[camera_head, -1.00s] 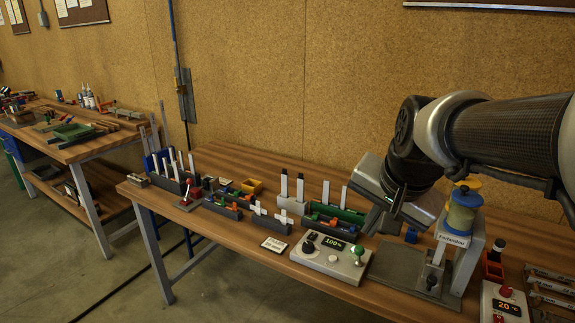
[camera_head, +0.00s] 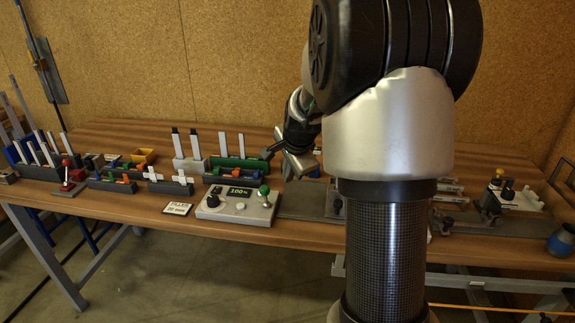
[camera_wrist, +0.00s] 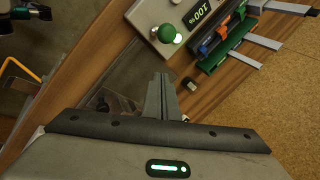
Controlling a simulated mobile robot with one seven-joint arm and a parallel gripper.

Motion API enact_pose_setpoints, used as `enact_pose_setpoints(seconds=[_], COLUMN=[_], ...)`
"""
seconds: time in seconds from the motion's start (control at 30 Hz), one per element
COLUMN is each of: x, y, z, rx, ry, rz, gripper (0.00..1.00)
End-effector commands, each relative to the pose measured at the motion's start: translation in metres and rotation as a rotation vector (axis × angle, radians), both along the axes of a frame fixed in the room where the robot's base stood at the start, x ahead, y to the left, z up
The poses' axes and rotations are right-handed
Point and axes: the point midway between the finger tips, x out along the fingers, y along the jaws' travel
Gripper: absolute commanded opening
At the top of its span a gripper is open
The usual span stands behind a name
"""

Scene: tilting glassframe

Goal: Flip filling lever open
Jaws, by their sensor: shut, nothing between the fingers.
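A grey control box (camera_head: 236,203) with a "100%" display stands near the table's front edge. A green ball knob (camera_head: 264,190) rises from its right end; the knob also shows in the wrist view (camera_wrist: 167,33). I cannot tell whether this is the filling lever. A red-knobbed lever (camera_head: 68,164) stands on a small base farther left. My gripper is shut and empty; in the wrist view its fingers (camera_wrist: 160,80) point toward the box, below the green knob and apart from it. My arm hides most of the filling station in the head view.
Racks with white sticks and coloured blocks stand behind and left of the box, including a green rack (camera_head: 238,163). A "FILLED" label card (camera_head: 177,208) lies left of the box. A blue cup (camera_head: 561,240) stands at the far right.

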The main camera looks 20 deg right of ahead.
Motion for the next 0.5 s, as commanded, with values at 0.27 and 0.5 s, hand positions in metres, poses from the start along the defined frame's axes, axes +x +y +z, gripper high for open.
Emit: enact_pose_setpoints(seconds=[0.27,0.5], x=[0.005,0.005], y=[0.032,0.038], z=[-0.015,-0.017], rx=[-0.002,0.000], ry=[-0.001,-0.001], rz=[0.004,0.001], gripper=[0.00,0.00])
